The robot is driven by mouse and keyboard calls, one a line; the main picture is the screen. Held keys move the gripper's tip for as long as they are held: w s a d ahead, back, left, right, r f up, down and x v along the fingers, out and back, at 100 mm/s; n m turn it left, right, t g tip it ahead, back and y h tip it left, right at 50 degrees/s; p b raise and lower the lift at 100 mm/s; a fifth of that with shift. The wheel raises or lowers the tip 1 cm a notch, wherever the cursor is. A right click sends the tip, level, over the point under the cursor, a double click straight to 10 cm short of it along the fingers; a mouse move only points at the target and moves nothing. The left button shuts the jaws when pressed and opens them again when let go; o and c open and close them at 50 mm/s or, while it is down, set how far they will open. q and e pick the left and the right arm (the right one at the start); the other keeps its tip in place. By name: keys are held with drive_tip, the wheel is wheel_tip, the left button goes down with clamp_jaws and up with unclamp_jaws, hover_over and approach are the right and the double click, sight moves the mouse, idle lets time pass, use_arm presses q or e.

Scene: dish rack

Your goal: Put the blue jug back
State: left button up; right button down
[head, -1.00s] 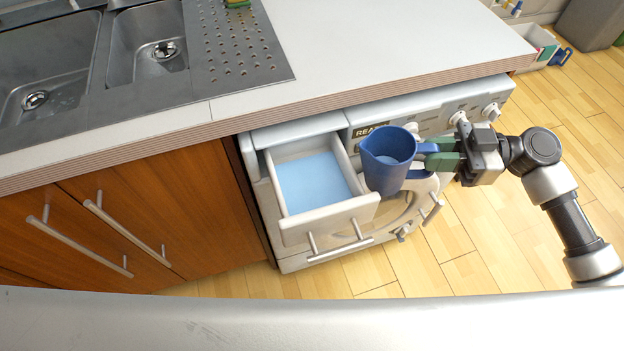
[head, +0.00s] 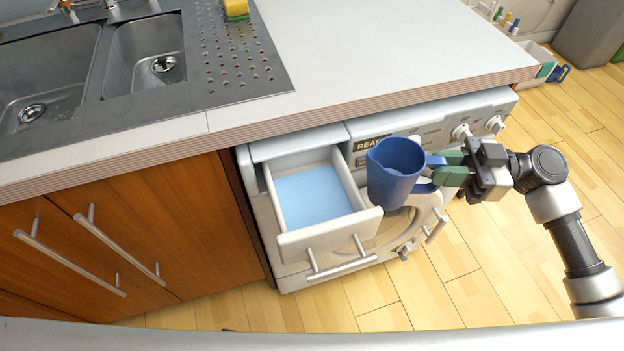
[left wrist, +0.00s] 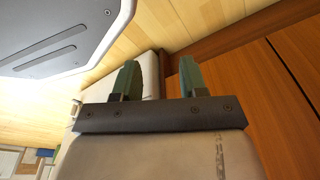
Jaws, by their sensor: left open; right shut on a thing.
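The blue jug (head: 394,172) is held upright in the head view, in front of the washing machine and just right of its open detergent drawer (head: 372,222). My right gripper (head: 450,168) is shut on the jug's handle, coming in from the right. The drawer holds a flat light-blue fill (head: 309,196). My left gripper is not in the head view. In the left wrist view its two green fingers (left wrist: 155,82) stand apart with nothing between them. The jug does not show in the left wrist view.
The white worktop (head: 380,60) with the sink (head: 145,50) runs above the machine (head: 430,125). Wooden cabinet doors (head: 120,240) stand to the left. An open white bin (head: 540,62) with a blue-handled item lies on the floor at the far right. The floor (head: 480,270) in front is clear.

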use_arm(q)
drive_tip(key=shift+s+a+f, duration=0.1)
drive_tip(key=shift+s+f, duration=0.5)
drive_tip(key=shift+s, duration=0.1)
use_arm(e)
drive_tip(key=shift+r, duration=1)
